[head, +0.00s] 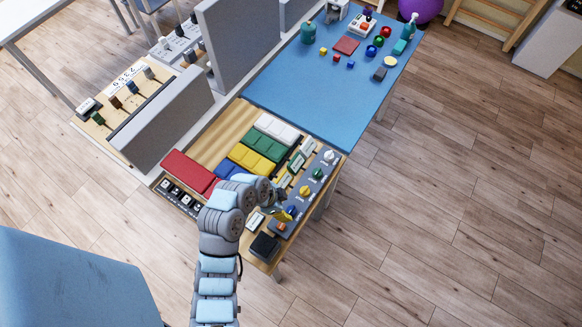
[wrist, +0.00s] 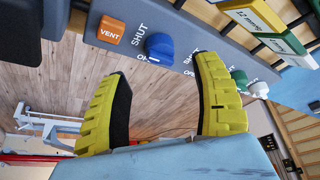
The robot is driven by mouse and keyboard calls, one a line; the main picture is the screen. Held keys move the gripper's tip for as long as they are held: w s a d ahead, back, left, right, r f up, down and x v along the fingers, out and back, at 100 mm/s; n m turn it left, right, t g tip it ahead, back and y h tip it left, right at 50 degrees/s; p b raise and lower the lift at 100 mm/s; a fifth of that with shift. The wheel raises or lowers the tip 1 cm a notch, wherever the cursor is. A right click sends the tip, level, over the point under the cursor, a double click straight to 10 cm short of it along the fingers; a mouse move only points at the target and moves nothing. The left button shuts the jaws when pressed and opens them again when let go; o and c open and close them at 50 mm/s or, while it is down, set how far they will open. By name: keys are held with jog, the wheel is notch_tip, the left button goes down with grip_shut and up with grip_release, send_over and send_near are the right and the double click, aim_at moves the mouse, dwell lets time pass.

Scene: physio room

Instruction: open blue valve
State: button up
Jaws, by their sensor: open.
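The blue valve (wrist: 160,46) is a rounded blue knob on a grey panel in the wrist view. The label SHUT is beside it, and a second label starting with O is partly covered. My gripper (wrist: 163,70) has two yellow ribbed fingers spread wide, with nothing between them. The blue valve lies just beyond the gap between the fingertips; I see no contact. In the head view my gripper (head: 279,214) is over the near end of the panel, close to the blue valve (head: 291,209). I cannot tell the knob's exact turn.
An orange VENT button (wrist: 111,29) is beside the blue valve. A green knob (wrist: 239,78) and a white knob (wrist: 259,90) are on its other side, the green one close to a finger. The grey panel (head: 312,182) runs along the table edge; open floor lies right.

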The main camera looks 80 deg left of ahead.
aim_at(290, 210)
jog(key=shift+p+x, duration=0.3)
jog(key=shift+x, duration=2.8)
grip_shut()
